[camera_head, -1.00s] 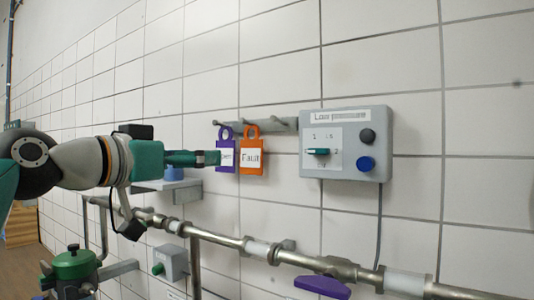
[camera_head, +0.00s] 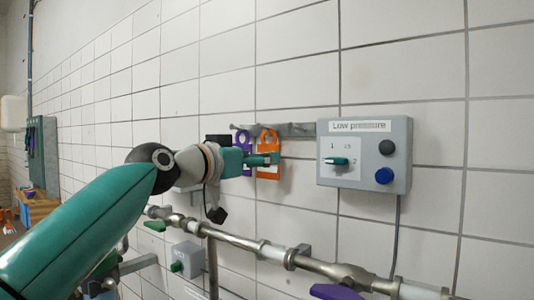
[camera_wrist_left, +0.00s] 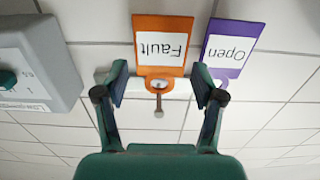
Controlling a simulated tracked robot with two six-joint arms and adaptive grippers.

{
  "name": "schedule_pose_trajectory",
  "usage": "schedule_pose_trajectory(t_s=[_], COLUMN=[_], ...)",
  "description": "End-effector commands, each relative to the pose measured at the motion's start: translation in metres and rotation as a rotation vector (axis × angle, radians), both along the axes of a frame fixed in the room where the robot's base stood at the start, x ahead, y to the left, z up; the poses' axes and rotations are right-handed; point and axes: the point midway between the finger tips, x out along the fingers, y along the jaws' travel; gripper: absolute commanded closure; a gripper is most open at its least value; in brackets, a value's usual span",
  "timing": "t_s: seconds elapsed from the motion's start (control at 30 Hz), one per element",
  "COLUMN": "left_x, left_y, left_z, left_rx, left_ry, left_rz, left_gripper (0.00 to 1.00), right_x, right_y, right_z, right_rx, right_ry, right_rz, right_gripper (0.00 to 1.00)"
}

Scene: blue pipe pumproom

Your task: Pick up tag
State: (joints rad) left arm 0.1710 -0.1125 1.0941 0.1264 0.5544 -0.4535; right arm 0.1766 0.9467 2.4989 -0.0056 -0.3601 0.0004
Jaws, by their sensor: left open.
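An orange tag (camera_head: 268,139) hangs by its ring from a grey peg rack (camera_head: 297,129) on the tiled wall. In the left wrist view the orange tag (camera_wrist_left: 161,26) appears upside down, with a white label reading "Fault". A purple tag (camera_head: 243,138) hangs beside it; in the left wrist view the purple tag (camera_wrist_left: 232,45) reads "Open". My left gripper (camera_head: 266,160) is in front of the orange tag and hides part of it. In the left wrist view the left gripper (camera_wrist_left: 161,82) is open and empty, its fingers either side of the orange tag's ring end. I cannot tell whether they touch. My right gripper is not seen.
A grey "Low pressure" control box (camera_head: 365,155) with a green switch, a black button and a blue button is mounted right of the tags. A metal pipe (camera_head: 240,240) with a purple valve handle (camera_head: 335,292) runs below. The wall above is bare.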

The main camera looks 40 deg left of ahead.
Motion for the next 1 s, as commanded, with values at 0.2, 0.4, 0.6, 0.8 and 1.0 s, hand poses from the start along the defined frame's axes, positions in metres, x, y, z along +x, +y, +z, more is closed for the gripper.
schedule_pose_trajectory(t_s=[0.2,0.4,0.6,0.8,1.0], left_x=[0.032,0.044,0.044,0.044,0.044], left_y=[0.004,0.006,0.005,0.005,0.005], left_z=[0.006,0.004,0.003,0.003,0.004], left_rx=[-0.001,-0.001,-0.001,-0.001,-0.001], left_ry=[0.003,0.0,0.0,0.0,0.0], left_rz=[-0.001,0.0,-0.001,-0.001,-0.001], left_gripper=[0.31,0.31,0.36,0.63,0.63], right_x=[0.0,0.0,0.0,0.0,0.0], right_y=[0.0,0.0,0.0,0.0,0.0], right_z=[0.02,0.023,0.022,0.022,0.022], right_rx=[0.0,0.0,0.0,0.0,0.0], right_ry=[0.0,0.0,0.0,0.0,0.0], right_rz=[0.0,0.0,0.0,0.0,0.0], right_gripper=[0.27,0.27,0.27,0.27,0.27])
